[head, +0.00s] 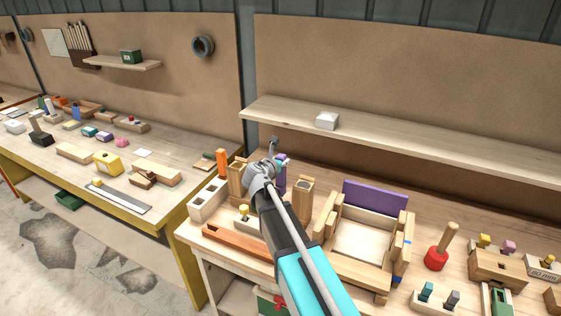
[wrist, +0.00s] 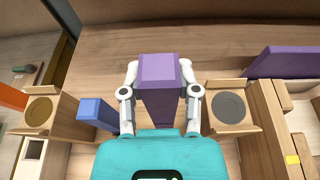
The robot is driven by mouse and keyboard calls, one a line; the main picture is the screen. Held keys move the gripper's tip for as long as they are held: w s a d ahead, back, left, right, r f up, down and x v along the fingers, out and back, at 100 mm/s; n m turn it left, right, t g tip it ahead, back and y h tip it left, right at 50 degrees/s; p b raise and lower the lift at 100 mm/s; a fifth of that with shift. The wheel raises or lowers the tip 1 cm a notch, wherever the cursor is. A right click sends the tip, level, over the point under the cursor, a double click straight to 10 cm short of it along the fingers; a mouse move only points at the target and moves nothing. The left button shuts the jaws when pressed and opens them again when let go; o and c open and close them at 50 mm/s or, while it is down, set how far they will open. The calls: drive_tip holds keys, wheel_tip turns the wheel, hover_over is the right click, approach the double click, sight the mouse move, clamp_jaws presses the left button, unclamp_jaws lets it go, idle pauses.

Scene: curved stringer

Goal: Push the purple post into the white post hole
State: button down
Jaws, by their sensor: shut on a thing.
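The purple post (wrist: 158,68) is held between both fingers of my gripper (wrist: 158,76). Its top end faces the wrist camera and its body narrows away below, so it looks about upright. In the head view the purple post (head: 282,182) shows partly behind my gripper (head: 277,164), between two wooden blocks. Its lower end is hidden. A pale whitish block (head: 208,200) with square openings stands at the bench's left end; part of it shows in the wrist view (wrist: 32,150). I cannot tell which opening is the white post hole.
A blue post (wrist: 96,113) and an orange post (head: 222,162) are close on the left. A wooden frame with a purple back panel (head: 375,197) stands right. A shelf (head: 400,134) spans behind.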

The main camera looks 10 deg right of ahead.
sight(279, 180)
drive_tip(key=shift+f+b, duration=1.95)
drive_tip(key=shift+f, duration=0.25)
drive_tip(key=shift+f+b, duration=2.05)
drive_tip(key=shift+b, duration=0.05)
idle(0.7)
drive_tip(key=shift+c, duration=1.3)
unclamp_jaws()
drive_tip(key=shift+r, duration=0.2)
